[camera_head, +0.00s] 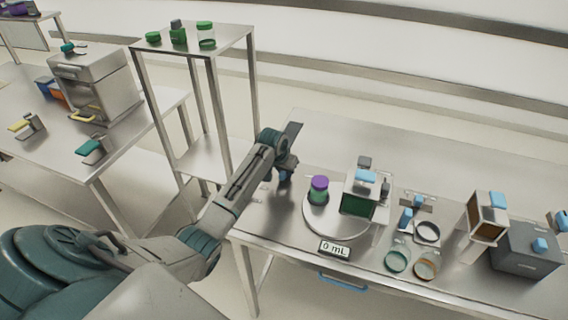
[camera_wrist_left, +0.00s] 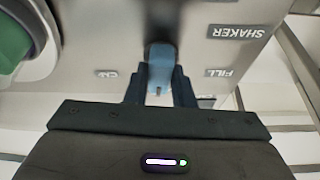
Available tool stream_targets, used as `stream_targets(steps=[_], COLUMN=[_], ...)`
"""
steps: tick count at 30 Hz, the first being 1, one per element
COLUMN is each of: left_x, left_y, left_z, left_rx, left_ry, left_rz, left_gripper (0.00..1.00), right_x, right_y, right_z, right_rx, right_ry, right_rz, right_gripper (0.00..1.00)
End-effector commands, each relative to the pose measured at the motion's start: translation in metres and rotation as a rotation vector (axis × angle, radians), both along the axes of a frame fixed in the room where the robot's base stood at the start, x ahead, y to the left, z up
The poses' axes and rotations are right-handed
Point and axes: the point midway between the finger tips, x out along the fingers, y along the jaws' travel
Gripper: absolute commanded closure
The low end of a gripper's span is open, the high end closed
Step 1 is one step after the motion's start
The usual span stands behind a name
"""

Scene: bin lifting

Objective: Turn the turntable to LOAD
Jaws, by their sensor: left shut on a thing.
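The round pale turntable (camera_head: 312,222) lies on the right-hand metal table. A green jar with a purple lid (camera_head: 319,188) stands on its left part. My left gripper (camera_head: 286,172) is low at the turntable's left side. In the left wrist view, my left gripper (camera_wrist_left: 160,92) is shut on a blue handle (camera_wrist_left: 161,58). Upside-down labels SHAKER (camera_wrist_left: 236,32), FILL (camera_wrist_left: 216,73) and CAP (camera_wrist_left: 113,74) show around it. I cannot read a LOAD label. My right gripper is not in view.
A machine with a green front (camera_head: 355,205) stands close to the turntable's right side. A "0 mL" display (camera_head: 334,248) is at the table's front edge. Glass dishes (camera_head: 397,258) and a grey box (camera_head: 525,252) are further right. A tall rack (camera_head: 190,45) stands behind my left arm.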

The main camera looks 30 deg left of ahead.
Motion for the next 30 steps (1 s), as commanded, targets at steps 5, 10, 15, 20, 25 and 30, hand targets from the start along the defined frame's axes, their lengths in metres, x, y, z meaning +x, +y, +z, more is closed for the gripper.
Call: stream_targets(steps=[5, 10, 15, 20, 25, 30], left_x=[0.0010, 0.0010, 0.0011, 0.0012, 0.0012, 0.0009], left_y=[-0.0003, 0.0000, 0.0001, 0.0002, 0.0002, 0.0001], left_z=[0.0037, 0.0024, 0.0018, 0.0016, 0.0017, 0.0011], left_rx=[0.001, 0.001, 0.002, 0.002, 0.002, 0.001], left_ry=[-0.004, -0.003, -0.004, -0.004, -0.004, -0.003], left_rz=[0.072, 0.108, 0.121, 0.121, 0.121, 0.121], left_gripper=[1.00, 1.00, 1.00, 1.00, 0.74, 0.56], right_x=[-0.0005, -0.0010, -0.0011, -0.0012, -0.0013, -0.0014], right_y=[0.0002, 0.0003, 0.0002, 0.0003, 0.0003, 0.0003], right_z=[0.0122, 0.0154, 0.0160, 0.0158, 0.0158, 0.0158], right_rx=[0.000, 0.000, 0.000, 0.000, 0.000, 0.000], right_ry=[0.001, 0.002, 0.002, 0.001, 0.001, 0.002], right_rz=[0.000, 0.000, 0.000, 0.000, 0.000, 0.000], right_gripper=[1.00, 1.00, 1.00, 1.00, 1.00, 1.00])
